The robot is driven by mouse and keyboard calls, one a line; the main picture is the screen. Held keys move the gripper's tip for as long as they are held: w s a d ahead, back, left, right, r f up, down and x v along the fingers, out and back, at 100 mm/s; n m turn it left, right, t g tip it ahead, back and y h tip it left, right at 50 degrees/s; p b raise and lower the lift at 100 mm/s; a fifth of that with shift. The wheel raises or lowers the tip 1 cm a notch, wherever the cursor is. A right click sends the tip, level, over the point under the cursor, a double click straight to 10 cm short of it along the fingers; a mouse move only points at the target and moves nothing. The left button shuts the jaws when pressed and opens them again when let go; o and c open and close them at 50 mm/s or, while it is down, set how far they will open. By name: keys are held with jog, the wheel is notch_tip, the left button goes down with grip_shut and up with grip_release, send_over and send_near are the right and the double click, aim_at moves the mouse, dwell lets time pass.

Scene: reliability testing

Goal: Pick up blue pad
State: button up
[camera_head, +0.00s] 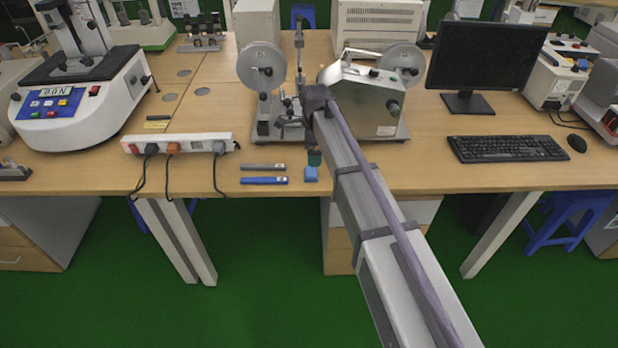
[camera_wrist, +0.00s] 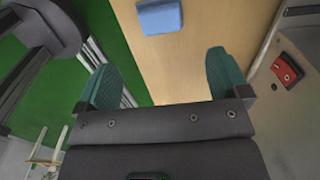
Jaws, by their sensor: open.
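The blue pad (camera_head: 311,174) is a small light-blue block lying near the front edge of the wooden table, below the machine in the head view. In the wrist view the blue pad (camera_wrist: 160,16) lies flat at the top, ahead of the fingertips and apart from them. My gripper (camera_wrist: 165,76) has two green fingers spread wide with nothing between them. In the head view my arm covers most of my gripper, and a bit of green finger (camera_head: 314,158) shows just above the pad.
A blue bar (camera_head: 264,181) and a grey bar (camera_head: 263,167) lie left of the pad. A power strip (camera_head: 178,143) with cords is further left. A machine with reels (camera_head: 362,100) stands behind. A keyboard (camera_head: 507,149) is at right. The table's front edge is close to the pad.

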aim_at(311, 170)
notch_tip(311, 170, down, 4)
jog(key=b, duration=0.2)
jog(key=shift+f+b, duration=0.1)
jog(key=shift+b, duration=0.2)
jog(key=f+b, duration=0.3)
jog(key=a+f+b, duration=0.1)
jog(key=f+b, duration=0.1)
jog(key=shift+f, duration=0.1)
jog(key=shift+r, duration=0.25)
jog(key=c, duration=1.1)
jog(key=shift+r+p, duration=0.15)
jog(key=shift+p, duration=0.15)
notch_tip(311, 170, up, 10)
jog(key=p, duration=0.9)
jog(key=shift+p, duration=0.35)
